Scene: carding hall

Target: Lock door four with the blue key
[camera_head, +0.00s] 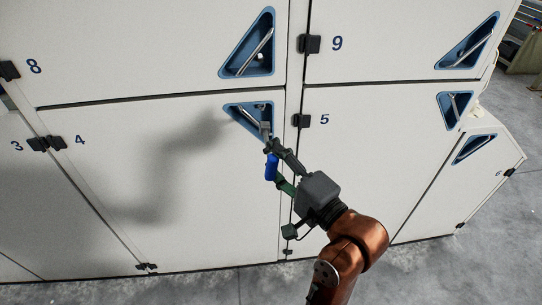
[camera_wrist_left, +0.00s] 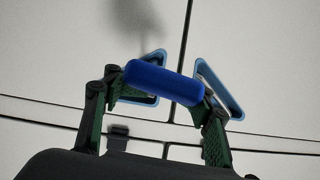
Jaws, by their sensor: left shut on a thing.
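Door four (camera_head: 165,190) is a white panel marked 4 and looks closed. Its blue triangular recess (camera_head: 236,110) sits at its upper right corner, with a silver handle inside. My left gripper (camera_head: 275,166) is shut on the blue key (camera_head: 271,168) in front of this recess. In the left wrist view the key's thick blue grip (camera_wrist_left: 165,82) lies across between both fingers. A grey part above the grip reaches toward the recess's right side; I cannot tell whether it is in the lock. My right gripper is not in view.
Door five (camera_head: 370,160) is right of door four, with door eight (camera_head: 130,45) above and door nine (camera_head: 390,40) at upper right. Black hinges (camera_head: 311,43) stand out from the panels. Grey floor (camera_head: 450,265) is open in front.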

